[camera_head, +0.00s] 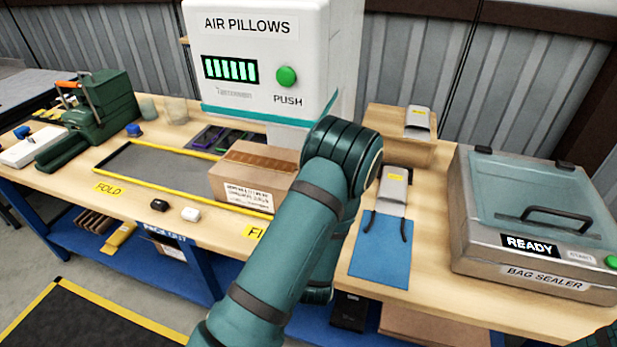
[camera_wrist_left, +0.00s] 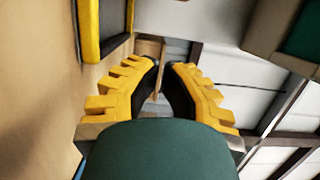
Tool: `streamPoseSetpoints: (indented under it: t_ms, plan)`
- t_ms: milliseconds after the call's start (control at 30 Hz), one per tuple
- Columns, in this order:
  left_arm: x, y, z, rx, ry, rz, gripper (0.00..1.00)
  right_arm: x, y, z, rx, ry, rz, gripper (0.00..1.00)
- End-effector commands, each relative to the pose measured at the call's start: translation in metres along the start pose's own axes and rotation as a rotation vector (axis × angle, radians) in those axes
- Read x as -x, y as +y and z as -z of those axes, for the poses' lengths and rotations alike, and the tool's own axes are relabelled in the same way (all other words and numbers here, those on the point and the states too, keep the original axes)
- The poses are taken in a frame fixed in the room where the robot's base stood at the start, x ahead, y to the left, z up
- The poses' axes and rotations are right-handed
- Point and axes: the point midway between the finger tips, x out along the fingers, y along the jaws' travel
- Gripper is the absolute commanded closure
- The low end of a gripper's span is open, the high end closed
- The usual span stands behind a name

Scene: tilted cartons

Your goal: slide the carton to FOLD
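The brown carton (camera_head: 252,178), with a white printed label on its front, sits at the right end of a yellow-edged track (camera_head: 135,191) on the workbench. The yellow FOLD label (camera_head: 108,189) is by the track's left end. A second yellow label (camera_head: 253,231), partly hidden by my arm, is below the carton. My green left arm covers the carton's right side, and its gripper is hidden in the head view. In the left wrist view the left gripper (camera_wrist_left: 164,64) has a narrow gap between its fingertips. A brown surface shows beyond them; I cannot tell whether it is the carton. My right gripper is not visible.
The AIR PILLOWS machine (camera_head: 258,60) stands behind the carton. A black object (camera_head: 159,205) and a white object (camera_head: 190,214) lie before the track. The grey track floor (camera_head: 160,168) left of the carton is clear. The bag sealer (camera_head: 535,225) stands right.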

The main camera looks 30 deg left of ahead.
Motion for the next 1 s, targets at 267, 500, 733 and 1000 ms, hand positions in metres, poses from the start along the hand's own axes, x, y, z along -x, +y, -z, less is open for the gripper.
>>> streamPoseSetpoints:
  t_ms: [267,500,733,1000]
  plan:
    - [-0.013,0.0,0.0,0.004,-0.001,0.0,1.0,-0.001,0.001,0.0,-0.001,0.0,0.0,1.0]
    - [-0.057,0.0,0.0,0.004,-0.001,0.003,1.0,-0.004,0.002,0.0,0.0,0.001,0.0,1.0]
    - [-0.101,0.001,-0.001,0.004,-0.001,0.001,1.0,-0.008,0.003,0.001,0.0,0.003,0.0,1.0]
    - [-0.108,0.001,-0.033,0.002,-0.001,-0.002,1.0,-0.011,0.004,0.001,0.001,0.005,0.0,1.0]
